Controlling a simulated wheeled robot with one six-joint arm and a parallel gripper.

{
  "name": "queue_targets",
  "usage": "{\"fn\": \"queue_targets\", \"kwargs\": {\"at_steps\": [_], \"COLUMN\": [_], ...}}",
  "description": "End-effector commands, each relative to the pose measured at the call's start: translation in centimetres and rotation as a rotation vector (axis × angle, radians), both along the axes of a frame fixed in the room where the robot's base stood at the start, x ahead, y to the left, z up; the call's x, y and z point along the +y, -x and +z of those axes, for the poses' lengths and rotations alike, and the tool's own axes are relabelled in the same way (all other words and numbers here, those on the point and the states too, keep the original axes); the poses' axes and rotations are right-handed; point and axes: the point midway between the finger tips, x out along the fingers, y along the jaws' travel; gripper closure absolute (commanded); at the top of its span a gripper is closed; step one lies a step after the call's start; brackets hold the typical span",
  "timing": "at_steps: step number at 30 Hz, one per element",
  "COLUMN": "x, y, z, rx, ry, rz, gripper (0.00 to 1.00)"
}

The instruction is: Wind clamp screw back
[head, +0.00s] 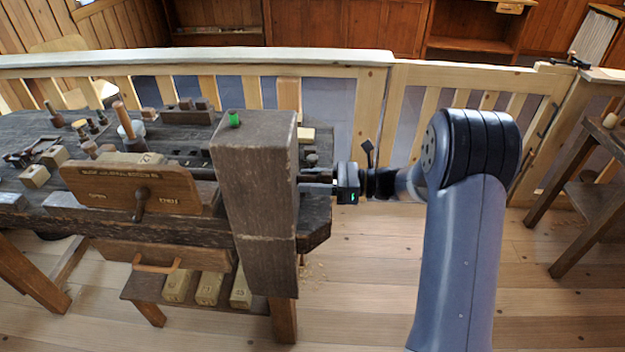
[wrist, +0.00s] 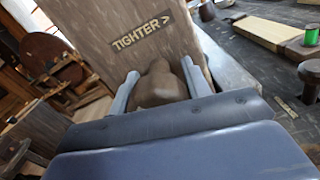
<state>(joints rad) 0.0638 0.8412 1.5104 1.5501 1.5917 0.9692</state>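The clamp screw's brown rounded knob (wrist: 160,86) shows in the middle of the wrist view, in front of a wooden face with a "TIGHTER >" label (wrist: 143,33). My gripper (wrist: 160,80) has one finger along each side of the knob, and both appear to touch it. In the head view my gripper (head: 322,186) reaches in from the right at the right side of the thick upright wooden post (head: 255,180). A dark rod (head: 204,174) shows left of the post. The knob's lower part is hidden behind my gripper's body.
A green spool (head: 234,118) shows near the post's top. A pale railing (head: 390,100) runs behind. The floor (head: 360,290) right of the bench is clear.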

Motion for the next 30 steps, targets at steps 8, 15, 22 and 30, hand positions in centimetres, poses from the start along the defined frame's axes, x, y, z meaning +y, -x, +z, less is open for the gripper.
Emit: {"fn": "queue_targets", "kwargs": {"at_steps": [8,15,22,30], "x": [-0.01,-0.02,-0.02,-0.01], "y": [0.00,-0.01,-0.02,-0.03], "z": [0.00,-0.05,-0.24,-0.43], "rx": [0.000,-0.014,-0.102,-0.320], "ry": [0.000,0.000,0.004,0.011], "rz": [0.000,0.000,0.000,0.000], "gripper": [0.78,0.81,0.81,0.81]}}
